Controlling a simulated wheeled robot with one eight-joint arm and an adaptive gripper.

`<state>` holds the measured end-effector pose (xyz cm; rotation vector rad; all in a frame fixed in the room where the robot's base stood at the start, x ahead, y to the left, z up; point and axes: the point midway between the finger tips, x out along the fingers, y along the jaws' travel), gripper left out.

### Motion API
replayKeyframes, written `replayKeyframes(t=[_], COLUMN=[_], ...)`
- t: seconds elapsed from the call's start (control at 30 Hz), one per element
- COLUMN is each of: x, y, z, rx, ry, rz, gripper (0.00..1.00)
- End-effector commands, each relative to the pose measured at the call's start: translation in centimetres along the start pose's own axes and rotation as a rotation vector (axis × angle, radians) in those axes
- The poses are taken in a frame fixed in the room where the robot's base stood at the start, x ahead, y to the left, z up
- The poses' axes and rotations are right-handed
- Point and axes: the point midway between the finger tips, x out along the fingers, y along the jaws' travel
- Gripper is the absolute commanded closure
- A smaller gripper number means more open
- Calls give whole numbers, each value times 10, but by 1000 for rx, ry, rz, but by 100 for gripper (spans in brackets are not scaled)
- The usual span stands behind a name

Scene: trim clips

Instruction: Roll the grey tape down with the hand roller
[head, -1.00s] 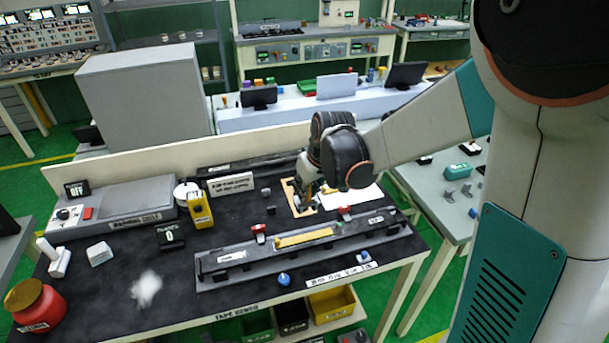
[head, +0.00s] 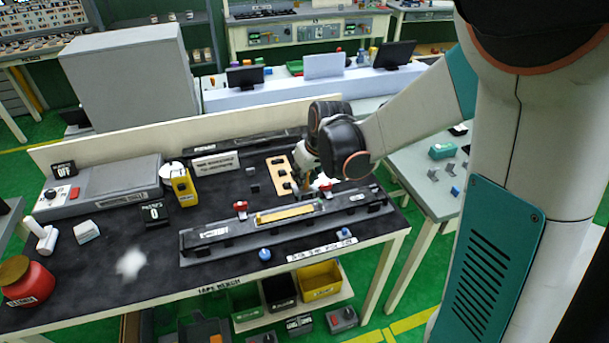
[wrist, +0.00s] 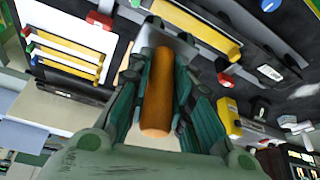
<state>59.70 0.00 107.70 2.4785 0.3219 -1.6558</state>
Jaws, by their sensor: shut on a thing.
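My gripper (wrist: 157,85) is shut on the orange handle (wrist: 158,95) of the hand roller, and the roller's grey head (wrist: 167,38) sticks out beyond the fingers. In the head view my gripper (head: 308,190) is just behind the long dark fixture (head: 225,237). A yellow strip (head: 285,213) lies in the fixture between two red clamps (head: 240,208). The yellow strip also shows in the wrist view (wrist: 210,35), close to the roller head. I cannot clearly make out the grey tape. The arm hides part of the bench behind the gripper.
A tan board with cutouts (head: 277,172) lies left of my gripper. A yellow dispenser-like block (head: 184,187), a dark sign (head: 154,211) and a grey box (head: 110,190) stand further left. Blue knobs (head: 264,255) are at the fixture's front.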

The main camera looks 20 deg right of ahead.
Motion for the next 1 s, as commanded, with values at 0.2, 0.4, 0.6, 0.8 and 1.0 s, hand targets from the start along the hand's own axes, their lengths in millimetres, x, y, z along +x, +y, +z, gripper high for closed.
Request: replayKeyframes(t=[0.2,0.4,0.6,0.8,1.0], x=[20,37,50,54,54], y=[0,0,0,0,0], z=[8,15,21,22,22], rx=[0,0,0,0,0], ry=[0,0,0,0,0], rz=[0,0,0,0,0], gripper=[100,100,100,100,100])
